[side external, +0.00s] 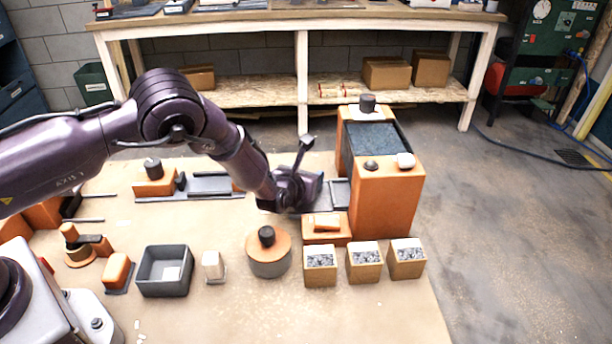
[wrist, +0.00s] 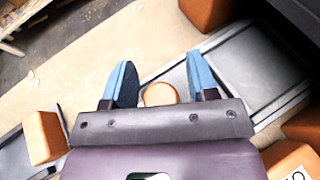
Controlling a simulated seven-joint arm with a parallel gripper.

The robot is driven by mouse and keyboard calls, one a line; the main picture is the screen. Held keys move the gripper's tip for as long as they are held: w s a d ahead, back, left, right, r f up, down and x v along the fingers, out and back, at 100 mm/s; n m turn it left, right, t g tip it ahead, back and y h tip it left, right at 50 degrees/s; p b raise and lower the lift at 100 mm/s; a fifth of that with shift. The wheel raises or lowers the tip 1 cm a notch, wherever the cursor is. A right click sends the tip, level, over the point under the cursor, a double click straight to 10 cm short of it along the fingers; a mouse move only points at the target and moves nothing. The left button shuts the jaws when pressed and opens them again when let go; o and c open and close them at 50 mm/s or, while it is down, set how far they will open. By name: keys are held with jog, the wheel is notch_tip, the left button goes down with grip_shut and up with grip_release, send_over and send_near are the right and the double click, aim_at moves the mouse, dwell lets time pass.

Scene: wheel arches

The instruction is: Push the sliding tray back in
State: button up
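The sliding tray (side external: 340,193) is a flat grey slab standing out to the left from the base of an orange cabinet (side external: 385,205). In the wrist view the tray (wrist: 245,75) runs from under the dark cabinet at upper right down toward my gripper, which hides part of it. A round orange knob (wrist: 159,94) shows between my blue fingertips; whether they touch it I cannot tell. My gripper (wrist: 160,85) is open, with a wide gap between the fingers. In the side view my gripper (side external: 300,190) is low at the tray's left, and its fingers are hard to make out.
An orange block (side external: 326,228), gravel-topped orange boxes (side external: 365,262) and a round lidded pot (side external: 268,255) stand in front of the tray. A grey rail (side external: 212,183) lies to the left behind my arm. An open grey bin (side external: 165,270) stands front left.

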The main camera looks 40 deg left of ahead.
aim_at(325, 187)
grip_shut()
jog(key=shift+w+d, duration=1.6)
jog(key=shift+d, duration=0.05)
jog(key=shift+o, duration=0.9)
grip_release()
jog(key=shift+s, duration=0.1)
jog(key=v, duration=1.3)
jog(key=shift+r, duration=0.1)
